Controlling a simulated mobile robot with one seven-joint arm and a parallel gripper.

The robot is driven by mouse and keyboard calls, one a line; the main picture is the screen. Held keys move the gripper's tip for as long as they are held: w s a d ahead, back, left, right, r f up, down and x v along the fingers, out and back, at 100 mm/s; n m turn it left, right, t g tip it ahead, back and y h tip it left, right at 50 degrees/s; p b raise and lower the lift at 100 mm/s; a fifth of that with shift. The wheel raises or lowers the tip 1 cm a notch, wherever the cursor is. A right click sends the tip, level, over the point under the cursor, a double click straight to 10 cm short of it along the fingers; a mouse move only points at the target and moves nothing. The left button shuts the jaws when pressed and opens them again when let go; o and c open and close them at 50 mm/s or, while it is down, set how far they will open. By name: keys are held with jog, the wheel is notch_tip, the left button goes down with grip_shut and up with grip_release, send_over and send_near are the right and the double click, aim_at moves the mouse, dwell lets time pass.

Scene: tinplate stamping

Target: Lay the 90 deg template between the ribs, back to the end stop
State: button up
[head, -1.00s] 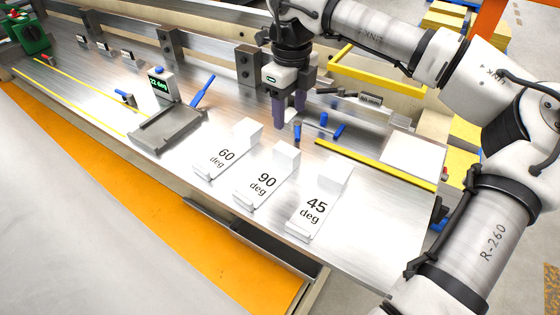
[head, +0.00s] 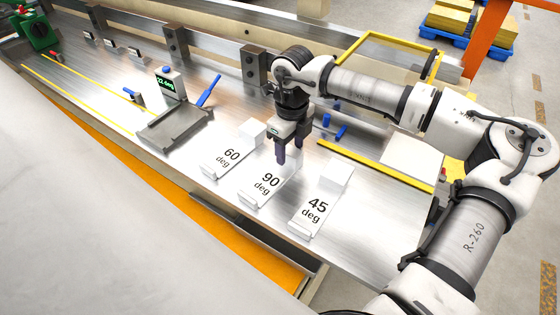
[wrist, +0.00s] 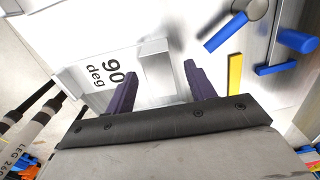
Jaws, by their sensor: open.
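The 90 deg template (head: 266,184) is a white labelled plate with a raised block at its far end. It lies between the 60 deg (head: 228,158) and 45 deg (head: 315,210) templates. My gripper (head: 289,158) is open, pointing down over the block end and partly hiding it. In the wrist view, the block of the 90 deg template (wrist: 158,72) shows between the two spread fingers of my gripper (wrist: 161,70); I cannot tell whether they touch it. A dark grey fixture (head: 178,130) with raised edges and a 22 deg display stands left; I cannot clearly make out ribs or end stop.
A blue lever (head: 208,92) rises beside the fixture. Blue-handled tools (head: 328,124) and a yellow strip (head: 365,162) lie right of my gripper. A pale sheet (head: 412,157) lies farther right. Bench surface between fixture and templates is clear.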

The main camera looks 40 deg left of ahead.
jog(key=shift+c, duration=0.4)
grip_shut()
jog(key=shift+r, duration=0.1)
